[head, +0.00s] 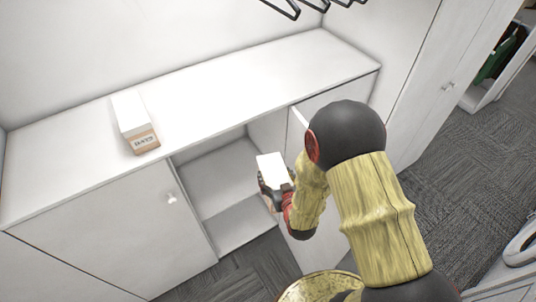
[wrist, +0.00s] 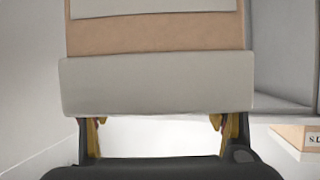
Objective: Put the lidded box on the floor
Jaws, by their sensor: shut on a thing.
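My gripper (head: 274,188) is shut on a lidded box, whose white top (head: 271,166) shows in the head view. In the wrist view the held lidded box (wrist: 155,85) fills the middle, with a pale lid band and a tan body; the gripper's fingers (wrist: 157,125) reach its lower edge. It is held in front of the open cabinet compartment, above the floor. The carpet floor (head: 250,262) is dark grey tile, seen below the cabinet.
A second box (head: 135,122), white-lidded and tan with a printed label, sits on the white cabinet top (head: 215,90). The compartment (head: 212,185) looks empty and its right door stands open near my arm. Open carpet (head: 455,165) lies at right.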

